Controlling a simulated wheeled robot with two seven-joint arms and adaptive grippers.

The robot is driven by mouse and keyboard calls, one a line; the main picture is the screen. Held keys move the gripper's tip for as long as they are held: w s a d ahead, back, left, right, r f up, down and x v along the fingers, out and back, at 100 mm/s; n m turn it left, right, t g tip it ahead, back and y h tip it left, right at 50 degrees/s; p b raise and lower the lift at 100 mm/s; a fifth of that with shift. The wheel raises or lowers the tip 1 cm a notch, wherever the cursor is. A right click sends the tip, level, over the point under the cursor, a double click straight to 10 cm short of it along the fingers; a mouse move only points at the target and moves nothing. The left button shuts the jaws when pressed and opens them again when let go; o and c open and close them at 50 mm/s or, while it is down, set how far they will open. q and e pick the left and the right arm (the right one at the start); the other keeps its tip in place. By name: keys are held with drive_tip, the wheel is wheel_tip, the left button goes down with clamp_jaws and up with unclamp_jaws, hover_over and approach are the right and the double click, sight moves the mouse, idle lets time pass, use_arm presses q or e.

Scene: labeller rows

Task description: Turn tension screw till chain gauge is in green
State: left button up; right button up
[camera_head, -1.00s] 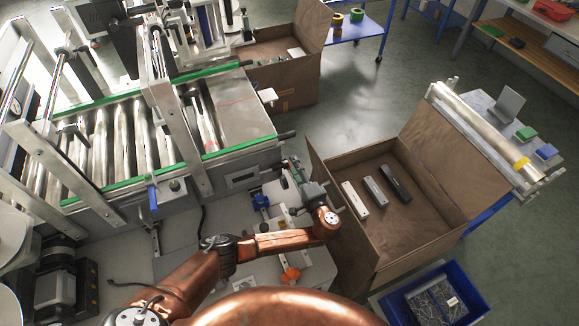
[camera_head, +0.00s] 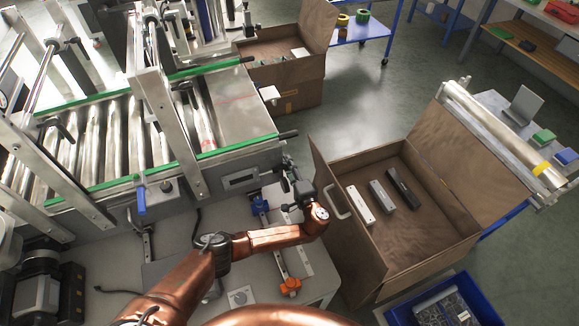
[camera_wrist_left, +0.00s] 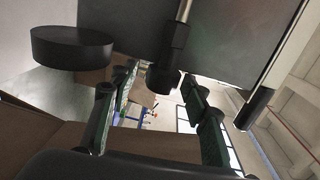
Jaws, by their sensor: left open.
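My left gripper (camera_head: 288,172) is at the end of the copper arm, beside the near right end of the conveyor machine. It also shows in the left wrist view (camera_wrist_left: 160,76), with its dark green-edged fingers apart and nothing clearly held. A dark rod end (camera_wrist_left: 166,74) shows between the fingers there; I cannot tell whether it is the tension screw or whether it touches them. A round black knob (camera_wrist_left: 72,47) is left of the fingers. A small plate with a round dial (camera_head: 240,297) lies on the grey bench; I cannot tell whether it is the chain gauge. My right gripper is out of view.
An open cardboard box (camera_head: 400,255) with several small bars stands right of the arm. A blue crate (camera_head: 468,292) is in front of it. The conveyor (camera_head: 165,175) with green rails bounds the left. A blue part (camera_head: 260,206) and an orange part (camera_head: 290,287) sit on the bench (camera_head: 185,245).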

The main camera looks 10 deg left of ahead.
use_arm(q)
drive_tip(key=shift+w+a, duration=0.1)
drive_tip(key=shift+w, duration=0.05)
drive_tip(key=shift+c, duration=0.4)
clamp_jaws()
